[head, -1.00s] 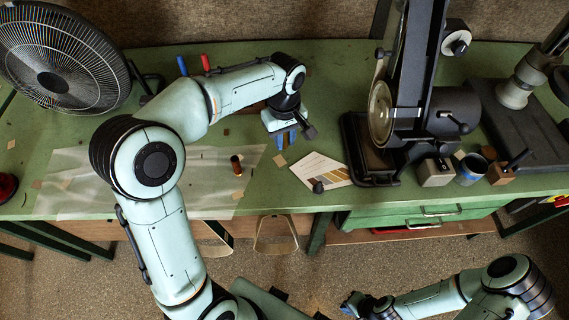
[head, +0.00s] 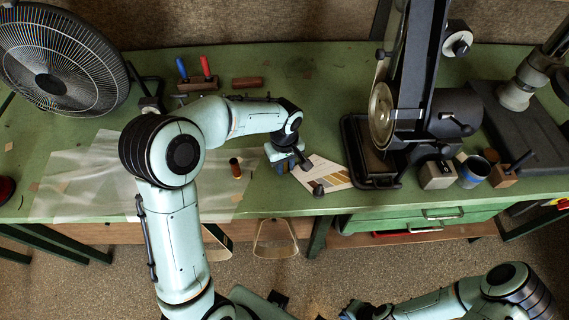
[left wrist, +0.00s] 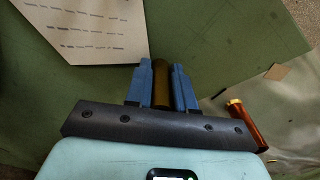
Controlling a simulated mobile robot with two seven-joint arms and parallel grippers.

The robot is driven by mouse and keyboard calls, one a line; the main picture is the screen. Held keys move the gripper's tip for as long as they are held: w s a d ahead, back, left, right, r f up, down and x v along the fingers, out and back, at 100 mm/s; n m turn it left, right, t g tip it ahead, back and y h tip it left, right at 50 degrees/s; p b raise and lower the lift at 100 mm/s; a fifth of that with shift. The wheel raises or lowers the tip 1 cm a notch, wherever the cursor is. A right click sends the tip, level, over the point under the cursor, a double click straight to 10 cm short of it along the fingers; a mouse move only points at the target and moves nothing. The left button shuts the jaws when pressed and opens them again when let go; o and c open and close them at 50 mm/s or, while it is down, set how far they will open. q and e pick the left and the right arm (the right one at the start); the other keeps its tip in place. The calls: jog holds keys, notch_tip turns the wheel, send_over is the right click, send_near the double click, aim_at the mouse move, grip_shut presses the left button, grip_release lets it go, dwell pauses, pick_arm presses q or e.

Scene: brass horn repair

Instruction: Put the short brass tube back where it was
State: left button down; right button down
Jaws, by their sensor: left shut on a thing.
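The short brass tube (left wrist: 161,85) stands between the two blue fingers of my left gripper (left wrist: 161,84) in the left wrist view. The gripper is shut on it. In the head view my left gripper (head: 287,164) is low over the green bench, beside the left edge of the printed card; the arm hides the tube there. I cannot tell if the tube touches the bench. My right gripper (head: 352,310) is at the bottom edge of the head view, away from the bench, and its jaws are unclear.
The printed card (head: 328,174) lies right, before the black belt machine (head: 405,110). A block with red and blue handles (head: 198,85) and a fan (head: 60,58) are behind.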

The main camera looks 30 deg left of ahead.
pick_arm(q)
jog(key=shift+f, duration=0.1)
pick_arm(e)
jog(key=shift+f, duration=0.1)
pick_arm(q)
jog(key=c, duration=1)
grip_release()
jog(key=shift+o, duration=0.2)
jog(key=shift+r, duration=0.35)
notch_tip(320, 180, up, 12)
jog(key=p, duration=0.1)
jog(key=shift+f, duration=0.2)
pick_arm(e)
jog(key=shift+w+r, duration=0.6)
jog(key=shift+r, duration=0.25)
